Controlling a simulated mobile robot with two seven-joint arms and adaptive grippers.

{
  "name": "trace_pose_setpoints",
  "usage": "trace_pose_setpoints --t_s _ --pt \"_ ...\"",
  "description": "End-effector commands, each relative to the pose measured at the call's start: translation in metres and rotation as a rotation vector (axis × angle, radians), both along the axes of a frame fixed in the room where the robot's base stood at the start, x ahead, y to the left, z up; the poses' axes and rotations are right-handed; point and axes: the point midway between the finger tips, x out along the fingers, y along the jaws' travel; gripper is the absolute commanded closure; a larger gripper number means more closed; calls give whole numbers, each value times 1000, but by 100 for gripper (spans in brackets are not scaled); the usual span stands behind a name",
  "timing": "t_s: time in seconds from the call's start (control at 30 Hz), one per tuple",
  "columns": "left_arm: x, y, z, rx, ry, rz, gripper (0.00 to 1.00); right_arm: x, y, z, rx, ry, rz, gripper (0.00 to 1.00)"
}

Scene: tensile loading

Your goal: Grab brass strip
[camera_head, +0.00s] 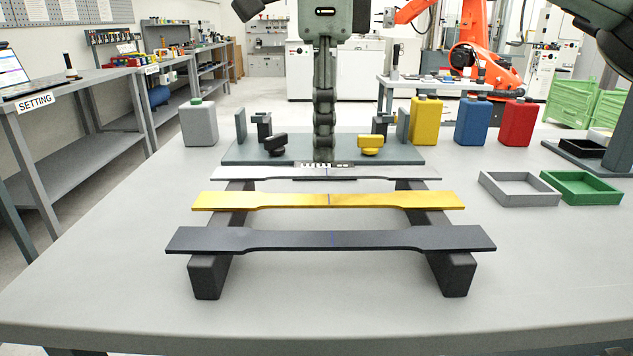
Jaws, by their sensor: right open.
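The brass strip (265,200) is yellow, wide at both ends and narrow in the middle. It lies across two dark support rails, as the middle one of three strips. A dark grey strip (330,240) lies in front of it and a light silver strip (400,172) behind it. My right gripper (323,158) points down at the middle of the picture, seen edge-on, by the middle of the silver strip and apart from the brass strip. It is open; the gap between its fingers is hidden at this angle. My left gripper is not in view.
A grey fixture plate (240,155) with yellow and black knobs stands behind the strips. Yellow (426,120), blue (472,123) and red (517,122) bottles stand back right, a grey bottle (199,124) back left. Grey (519,199) and green (582,198) trays lie at right. The table front is clear.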

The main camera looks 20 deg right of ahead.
Motion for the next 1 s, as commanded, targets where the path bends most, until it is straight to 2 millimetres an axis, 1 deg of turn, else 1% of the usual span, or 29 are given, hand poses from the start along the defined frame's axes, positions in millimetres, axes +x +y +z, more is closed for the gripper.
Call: trace_pose_setpoints --t_s 0.13,0.3,0.4,0.53,0.67,0.83,0.87,1.0 --pt "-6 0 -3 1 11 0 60 0 -1 -16 -2 2 -1 50" --pt "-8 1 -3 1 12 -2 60 1 -5 -35 -1 2 -2 50" --pt "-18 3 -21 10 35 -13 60 3 -9 -50 -1 2 -1 50" --pt "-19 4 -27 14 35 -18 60 4 -10 -68 -2 2 -1 50" --pt "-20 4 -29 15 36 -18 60 4 -10 -75 0 1 -2 50" --pt "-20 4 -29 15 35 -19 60 4 -10 -76 0 1 -2 50" --pt "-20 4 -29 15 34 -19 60 4 -10 -76 0 1 -2 51" --pt "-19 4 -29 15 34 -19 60 4 -10 -75 0 1 -2 69"
